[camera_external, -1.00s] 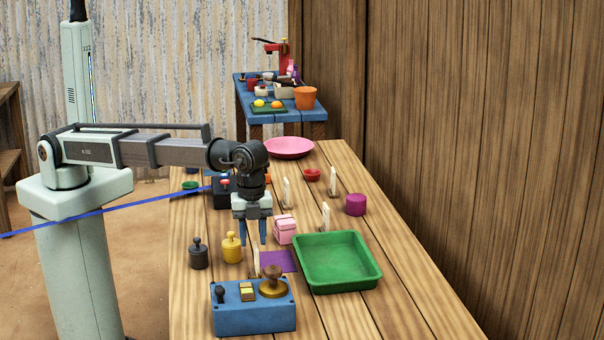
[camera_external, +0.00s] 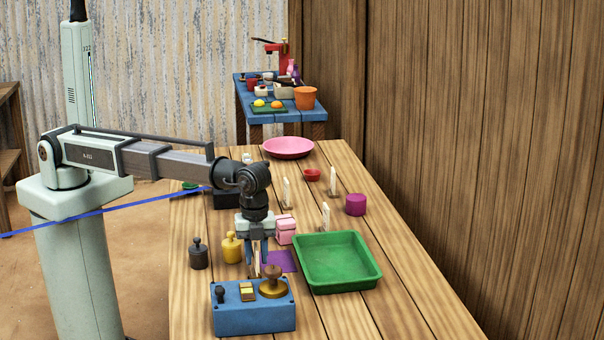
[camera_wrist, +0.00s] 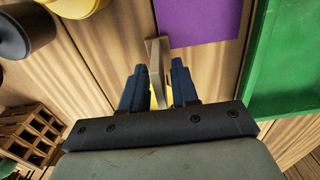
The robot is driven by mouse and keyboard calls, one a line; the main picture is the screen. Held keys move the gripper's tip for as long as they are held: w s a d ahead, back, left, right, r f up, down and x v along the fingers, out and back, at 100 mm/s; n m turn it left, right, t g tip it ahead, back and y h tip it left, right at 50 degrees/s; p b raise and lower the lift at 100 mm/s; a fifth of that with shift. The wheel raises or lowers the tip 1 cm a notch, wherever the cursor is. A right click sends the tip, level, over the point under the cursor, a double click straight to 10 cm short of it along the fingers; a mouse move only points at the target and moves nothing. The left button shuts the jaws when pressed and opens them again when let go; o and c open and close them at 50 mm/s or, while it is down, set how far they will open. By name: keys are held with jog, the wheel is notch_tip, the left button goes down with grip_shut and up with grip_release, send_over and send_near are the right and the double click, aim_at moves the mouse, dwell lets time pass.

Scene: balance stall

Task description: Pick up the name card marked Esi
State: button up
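Several pale upright name cards stand on the table; no writing on them is legible, so I cannot tell which is marked Esi. One card (camera_external: 257,262) stands beside the purple mat (camera_external: 282,262). My gripper (camera_external: 260,257) is lowered over this card, pointing down. In the wrist view the card (camera_wrist: 157,58) shows as a thin edge between my two fingers (camera_wrist: 159,72). The fingers are apart on either side of it, and look open. Other cards stand farther back: one at centre (camera_external: 286,193), one at the back right (camera_external: 333,181) and one near the green tray (camera_external: 325,216).
The green tray (camera_external: 375,278) lies right of the mat. A blue box (camera_external: 254,318) with a knob and brass weight stands in front. Black (camera_external: 198,255) and yellow (camera_external: 231,249) weights stand left; a pink box (camera_external: 286,237) stands behind. The table's front right is clear.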

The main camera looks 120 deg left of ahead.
grip_shut()
